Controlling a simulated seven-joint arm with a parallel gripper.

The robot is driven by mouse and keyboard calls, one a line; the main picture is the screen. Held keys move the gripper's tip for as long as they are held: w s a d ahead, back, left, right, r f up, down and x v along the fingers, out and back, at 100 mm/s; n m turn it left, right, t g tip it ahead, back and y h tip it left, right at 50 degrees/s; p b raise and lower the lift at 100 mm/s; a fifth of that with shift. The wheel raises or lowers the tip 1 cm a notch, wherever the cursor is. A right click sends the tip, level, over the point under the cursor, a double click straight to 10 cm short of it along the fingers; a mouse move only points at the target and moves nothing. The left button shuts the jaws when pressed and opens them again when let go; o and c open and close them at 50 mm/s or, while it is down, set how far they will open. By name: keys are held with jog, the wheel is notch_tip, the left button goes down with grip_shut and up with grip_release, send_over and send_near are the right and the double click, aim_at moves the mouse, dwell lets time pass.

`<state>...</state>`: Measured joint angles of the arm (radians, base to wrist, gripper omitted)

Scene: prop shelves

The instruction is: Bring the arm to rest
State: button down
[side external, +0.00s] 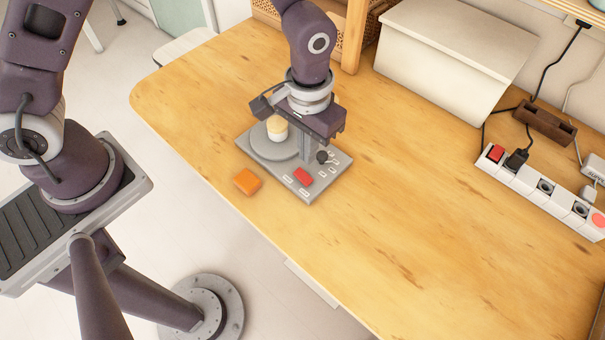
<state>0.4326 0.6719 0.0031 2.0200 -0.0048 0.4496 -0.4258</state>
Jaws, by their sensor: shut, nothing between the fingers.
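My gripper (305,150) hangs from my arm over a grey panel (307,194) on the wooden table. Its fingers are shut and empty, and point down at the panel, to the right of a small yellow-and-white cylinder (277,130). The cylinder stands on a round grey plate (264,149) at the panel's left. A red block or button (303,176) and a black knob (322,157) are on the panel close to the fingers. Whether the fingertips touch anything I cannot tell. My wrist hides the panel's back part.
An orange block (247,181) lies on the table in front of the panel. A white box (445,55) stands at the back. A power strip (540,190) with plugs and a brown holder (546,125) are at the right. The table's middle right is clear.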

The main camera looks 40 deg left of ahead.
jog(key=s+a+r+t, duration=0.1)
jog(key=a+r, duration=0.2)
jog(key=r, duration=0.4)
jog(key=s+a+r+t, duration=0.1)
jog(key=a+r, duration=0.3)
jog(key=r, duration=0.4)
jog(key=s+a+r+t, duration=0.1)
jog(key=s+a+r, duration=0.3)
jog(key=s, duration=0.3)
jog(key=s+a+r+t, duration=0.2)
jog(key=s+a+r, duration=0.1)
jog(key=s, duration=0.4)
jog(key=shift+s+a+r+t, duration=0.15)
jog(key=shift+a+r+t, duration=0.2)
jog(key=shift+r, duration=0.45)
